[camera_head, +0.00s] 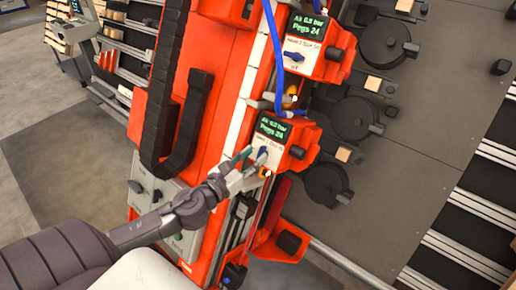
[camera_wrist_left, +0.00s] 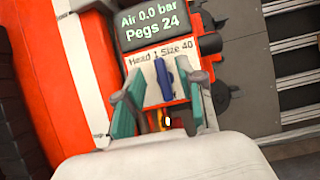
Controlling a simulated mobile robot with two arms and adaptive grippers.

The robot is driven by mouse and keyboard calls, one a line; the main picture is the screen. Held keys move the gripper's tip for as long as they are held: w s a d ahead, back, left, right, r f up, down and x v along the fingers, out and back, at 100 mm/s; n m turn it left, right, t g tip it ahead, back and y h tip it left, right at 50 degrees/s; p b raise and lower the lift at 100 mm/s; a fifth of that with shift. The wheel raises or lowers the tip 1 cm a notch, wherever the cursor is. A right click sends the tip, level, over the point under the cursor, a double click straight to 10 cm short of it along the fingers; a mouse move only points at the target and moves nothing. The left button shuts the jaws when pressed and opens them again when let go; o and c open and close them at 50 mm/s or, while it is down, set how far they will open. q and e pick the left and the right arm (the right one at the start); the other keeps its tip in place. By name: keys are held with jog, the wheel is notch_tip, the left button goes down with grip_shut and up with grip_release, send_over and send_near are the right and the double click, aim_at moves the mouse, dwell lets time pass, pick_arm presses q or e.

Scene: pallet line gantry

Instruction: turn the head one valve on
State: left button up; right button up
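The head one valve is a blue lever (camera_wrist_left: 164,80) on a white plate reading "Head 1 Size 40" in the left wrist view. It points lengthwise, from near the label toward my gripper. The display (camera_wrist_left: 152,25) above it reads "Air 0.0 bar, Pegs 24". My left gripper (camera_wrist_left: 156,100) is open, its two teal-padded fingers on either side of the lever with visible gaps. In the head view my left gripper (camera_head: 252,160) is at the lower red head unit (camera_head: 297,157), partly covering its plate. My right gripper is not in view.
A second red head unit (camera_head: 336,50) with its own blue lever (camera_head: 295,56) stands above. A blue hose (camera_head: 275,50) runs between the units. A black cable chain (camera_head: 168,85) lies left. Black round parts (camera_head: 355,118) and wooden blocks (camera_head: 373,83) lie right.

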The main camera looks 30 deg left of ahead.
pick_arm(q)
jog(key=shift+w+d, duration=0.1)
jog(key=shift+w, duration=1.1)
grip_shut()
